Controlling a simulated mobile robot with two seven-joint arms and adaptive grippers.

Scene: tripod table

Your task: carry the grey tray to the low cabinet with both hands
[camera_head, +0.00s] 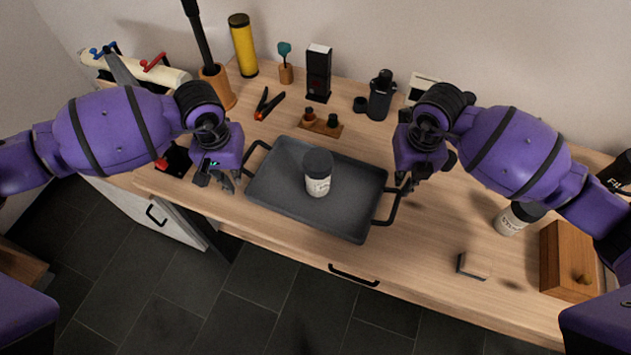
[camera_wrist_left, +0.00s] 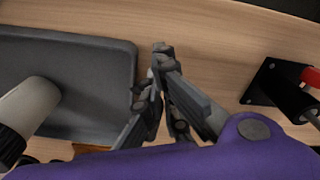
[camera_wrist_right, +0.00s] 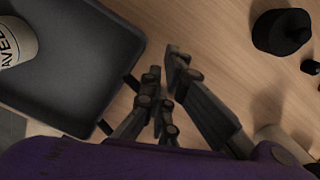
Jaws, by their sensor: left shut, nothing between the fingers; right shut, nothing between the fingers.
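The grey tray (camera_head: 275,200) lies on the wooden worktop, with a black handle at each end. A jar with a dark lid and white label (camera_head: 318,180) stands upright on it. My left gripper (camera_head: 228,186) is shut and empty beside the tray's left end; in the left wrist view its fingers (camera_wrist_left: 160,62) are next to the tray's rim (camera_wrist_left: 128,75). My right gripper (camera_head: 404,187) is shut and empty close to the right handle (camera_head: 392,210); whether it touches is unclear. Its fingers also show in the right wrist view (camera_wrist_right: 165,65). I cannot tell which furniture is the low cabinet.
Behind the tray stand a yellow cylinder (camera_head: 243,45), a black box (camera_head: 318,73), a black bottle (camera_head: 381,95) and a wooden block with knobs (camera_head: 321,124). At right are another jar (camera_head: 518,217), a small block (camera_head: 474,265) and a wooden box (camera_head: 567,262). A white cabinet door (camera_head: 140,208) is lower left.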

